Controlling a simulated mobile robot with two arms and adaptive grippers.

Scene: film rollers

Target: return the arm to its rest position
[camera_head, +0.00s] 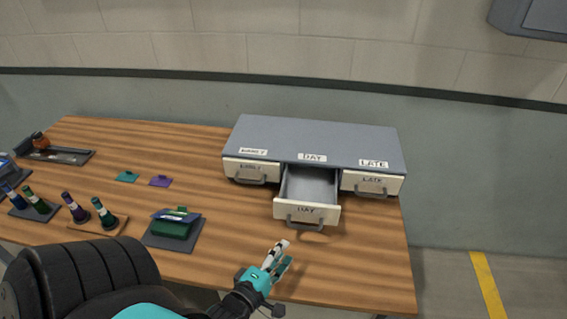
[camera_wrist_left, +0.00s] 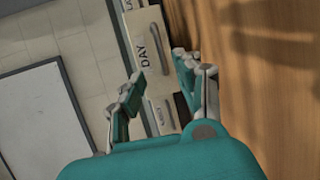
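My left gripper (camera_head: 280,257) is over the front part of the wooden table, in front of the open DAY drawer (camera_head: 307,210). Its two fingers are apart with nothing between them; the left wrist view also shows the fingers (camera_wrist_left: 160,88) spread and empty. The gripper is apart from the drawer. The grey drawer cabinet (camera_head: 315,140) has its DAY drawer pulled out, and the visible inside of it looks empty. The EARLY drawer (camera_head: 251,171) and LATE drawer (camera_head: 372,184) are shut. My right gripper is in neither view.
The wooden table (camera_head: 345,275) has free room around the gripper. On its left are a dark green stack on a grey mat (camera_head: 186,238), several upright rollers (camera_head: 105,214), a teal card (camera_head: 126,176), a purple card (camera_head: 160,181) and a dark tray (camera_head: 75,157). A wall stands behind.

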